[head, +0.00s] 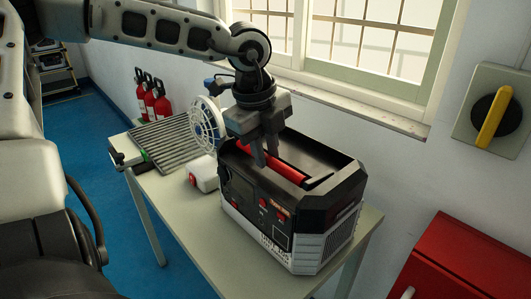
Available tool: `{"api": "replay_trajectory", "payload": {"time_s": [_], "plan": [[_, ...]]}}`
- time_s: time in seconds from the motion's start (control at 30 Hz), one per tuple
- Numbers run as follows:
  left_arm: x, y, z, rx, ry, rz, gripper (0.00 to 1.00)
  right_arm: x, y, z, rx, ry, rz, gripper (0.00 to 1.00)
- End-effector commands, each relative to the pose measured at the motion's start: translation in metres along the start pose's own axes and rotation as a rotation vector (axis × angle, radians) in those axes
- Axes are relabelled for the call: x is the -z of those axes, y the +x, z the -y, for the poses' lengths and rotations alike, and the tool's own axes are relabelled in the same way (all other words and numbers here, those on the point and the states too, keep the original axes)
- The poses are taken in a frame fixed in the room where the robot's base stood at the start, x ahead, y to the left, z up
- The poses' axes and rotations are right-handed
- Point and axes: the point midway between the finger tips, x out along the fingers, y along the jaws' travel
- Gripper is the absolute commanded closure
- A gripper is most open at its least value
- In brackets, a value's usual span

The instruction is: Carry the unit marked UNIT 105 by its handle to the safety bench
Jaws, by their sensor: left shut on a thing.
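A black and light grey unit (289,215) with a red handle (284,166) stands upright on a pale bench (183,211) under the window. The lettering low on its front is too small for me to read surely. My left gripper (266,160) comes down from above and is shut on the red handle. The unit's base seems to rest on the bench top. My right gripper is out of view.
On the bench behind the unit are a white fan (206,125), a ribbed grey panel (165,137) and a small white box (203,173). Fire extinguishers (153,98) stand by the wall. A red cabinet (455,262) is at right. Blue floor lies open at left.

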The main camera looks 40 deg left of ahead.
Motion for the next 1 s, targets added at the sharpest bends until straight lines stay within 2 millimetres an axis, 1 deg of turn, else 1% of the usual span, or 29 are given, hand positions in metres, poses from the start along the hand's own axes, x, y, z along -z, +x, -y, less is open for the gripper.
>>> {"api": "replay_trajectory", "payload": {"time_s": [0.03,0.07,0.27,0.3,0.53,0.8,1.0], "plan": [[0.0,-0.005,0.004,0.01,0.001,0.003,0.94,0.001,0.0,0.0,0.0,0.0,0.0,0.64],[0.0,-0.006,0.004,0.01,0.001,0.003,0.94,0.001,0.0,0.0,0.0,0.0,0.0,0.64],[0.0,-0.007,0.004,0.011,0.001,0.003,0.94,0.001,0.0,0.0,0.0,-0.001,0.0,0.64],[0.0,-0.007,0.004,0.012,0.001,0.003,0.84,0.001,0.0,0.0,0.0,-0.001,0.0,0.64],[-0.001,-0.008,0.005,0.012,0.001,0.003,0.84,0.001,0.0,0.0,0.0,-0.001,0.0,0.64],[-0.001,-0.019,0.013,0.013,0.001,0.004,0.82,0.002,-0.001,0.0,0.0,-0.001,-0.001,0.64],[-0.001,-0.022,0.017,0.012,0.0,0.003,0.8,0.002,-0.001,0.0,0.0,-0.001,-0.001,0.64]]}}
